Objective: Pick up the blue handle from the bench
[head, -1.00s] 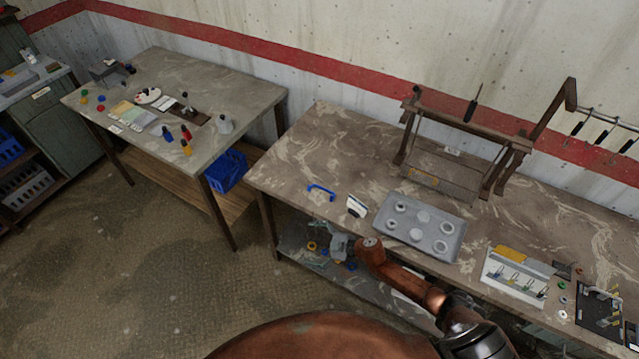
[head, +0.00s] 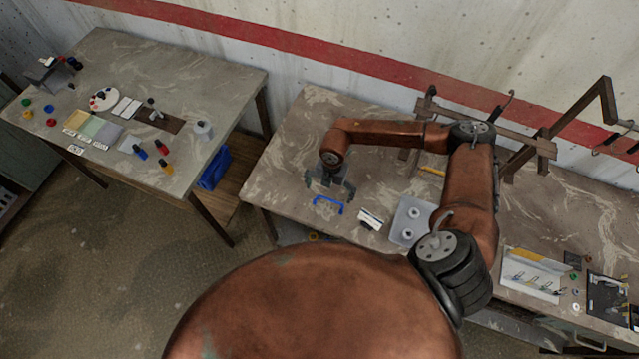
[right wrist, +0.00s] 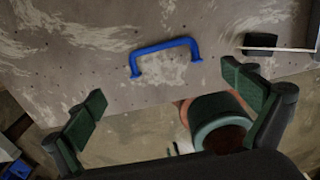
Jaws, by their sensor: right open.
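The blue handle (head: 328,203) lies on the brown marbled bench (head: 290,150) near its front left edge. It also shows in the right wrist view (right wrist: 165,54), apart from the fingers and beyond the gap between them. My right gripper (head: 328,186) is over the bench, just behind the handle in the head view. In the right wrist view its green-padded fingers (right wrist: 168,96) are wide apart with nothing between them. My left gripper is not in view.
A white and black item (head: 370,219) lies right of the handle. A grey tray (head: 402,237) is partly hidden by my arm. A rack frame (head: 490,125) stands at the back. A second table (head: 225,90) stands to the left across a gap.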

